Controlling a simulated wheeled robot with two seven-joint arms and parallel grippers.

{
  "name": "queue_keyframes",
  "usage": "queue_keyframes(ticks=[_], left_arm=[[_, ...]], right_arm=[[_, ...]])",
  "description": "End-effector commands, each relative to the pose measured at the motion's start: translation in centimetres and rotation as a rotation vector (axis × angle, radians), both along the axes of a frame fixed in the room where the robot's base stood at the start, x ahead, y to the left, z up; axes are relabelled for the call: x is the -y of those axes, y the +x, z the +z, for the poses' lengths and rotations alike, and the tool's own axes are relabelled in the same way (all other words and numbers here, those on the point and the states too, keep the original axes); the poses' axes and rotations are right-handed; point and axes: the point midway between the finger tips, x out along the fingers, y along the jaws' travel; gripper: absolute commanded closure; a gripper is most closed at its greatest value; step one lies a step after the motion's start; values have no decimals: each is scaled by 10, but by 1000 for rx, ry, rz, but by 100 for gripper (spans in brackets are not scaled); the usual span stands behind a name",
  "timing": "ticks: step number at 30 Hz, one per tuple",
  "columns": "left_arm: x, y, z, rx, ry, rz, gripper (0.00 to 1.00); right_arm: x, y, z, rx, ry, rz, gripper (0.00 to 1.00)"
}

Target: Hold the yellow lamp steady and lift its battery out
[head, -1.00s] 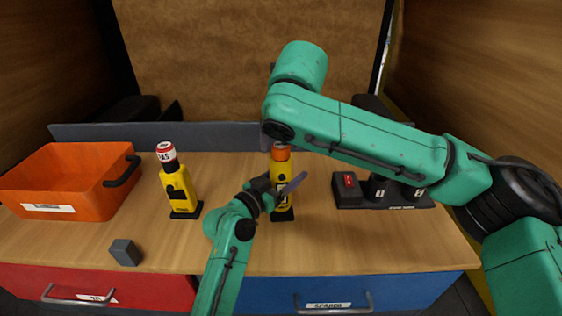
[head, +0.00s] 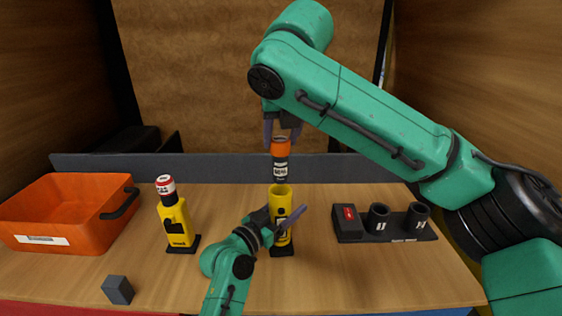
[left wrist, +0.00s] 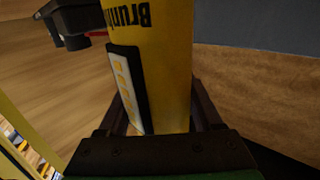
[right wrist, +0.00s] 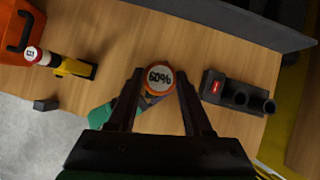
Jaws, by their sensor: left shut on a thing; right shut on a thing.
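The yellow lamp (head: 282,203) stands upright on its dark base on the bench. My left gripper (head: 288,217) is shut around its body, and the left wrist view shows the yellow body (left wrist: 165,65) between the fingers. The battery (head: 281,160), dark with an orange top, hangs upright just above the lamp's open top, apart from it or barely at its rim. My right gripper (head: 282,130) is shut on the battery's orange top from above. In the right wrist view the battery top (right wrist: 159,78) reads 60%.
A second yellow lamp (head: 176,220) with a red and white topped battery stands to the left. An orange bin (head: 65,215) is at far left, a grey block (head: 118,290) in front. A black holder (head: 400,235) with two round sockets and a red-marked box stands at right.

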Motion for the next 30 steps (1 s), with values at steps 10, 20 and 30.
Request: queue_keyframes(ticks=[10,20,30], left_arm=[[0,0,-1,-1,1,0,10],[-4,-3,-1,0,1,1,0],[-56,-65,-3,-4,5,1,0]], right_arm=[[0,0,7,1,2,0,100],[0,0,6,1,1,1,100],[0,0,6,1,1,1,100]])
